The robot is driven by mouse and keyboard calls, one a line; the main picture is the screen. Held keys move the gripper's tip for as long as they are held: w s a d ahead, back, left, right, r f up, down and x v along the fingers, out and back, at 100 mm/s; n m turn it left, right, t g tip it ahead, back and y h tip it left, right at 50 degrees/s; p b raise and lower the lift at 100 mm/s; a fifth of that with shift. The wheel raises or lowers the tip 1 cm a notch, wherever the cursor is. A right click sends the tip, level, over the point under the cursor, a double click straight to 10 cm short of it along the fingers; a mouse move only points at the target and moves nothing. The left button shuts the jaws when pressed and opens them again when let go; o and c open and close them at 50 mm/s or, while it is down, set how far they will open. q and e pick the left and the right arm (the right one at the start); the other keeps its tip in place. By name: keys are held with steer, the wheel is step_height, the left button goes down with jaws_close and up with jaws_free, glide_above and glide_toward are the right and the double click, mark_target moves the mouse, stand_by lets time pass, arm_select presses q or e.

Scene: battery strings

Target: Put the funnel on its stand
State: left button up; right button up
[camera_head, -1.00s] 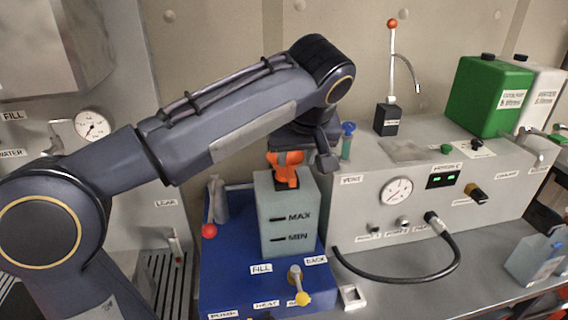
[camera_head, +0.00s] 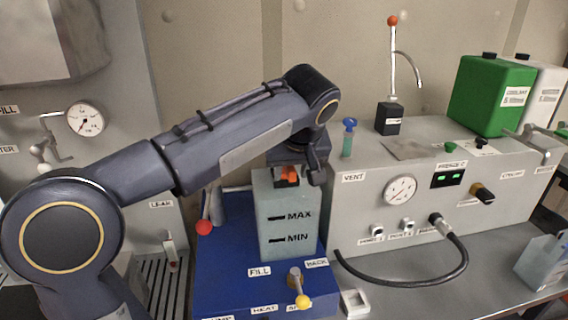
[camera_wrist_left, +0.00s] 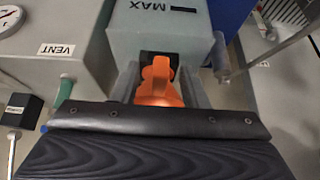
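An orange piece, seemingly the funnel (camera_head: 289,174), stands at the dark opening on top of the grey MAX/MIN tank (camera_head: 287,228). It also shows in the left wrist view (camera_wrist_left: 157,88). My left gripper (camera_head: 292,172) points down over it, with one finger on each side. In the wrist view the gripper (camera_wrist_left: 159,80) looks open, with small gaps beside the orange piece near the fingertips. The head view hides most of the piece behind the gripper. I cannot make out the stand for certain; a blue-topped teal upright (camera_head: 348,138) stands beside the VENT label. My right gripper is not in view.
The tank stands on a blue base (camera_head: 225,275) with a yellow-tipped lever (camera_head: 300,293) and a red-knobbed lever (camera_head: 205,226). A grey console (camera_head: 400,215) with a gauge and a black hose stands right. Green and white canisters (camera_head: 492,95) are behind.

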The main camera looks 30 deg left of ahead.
arm_select(q)
jaws_close()
steer(key=shift+r, duration=0.15)
steer(key=shift+r+p, duration=1.9)
steer(key=shift+f, duration=0.1)
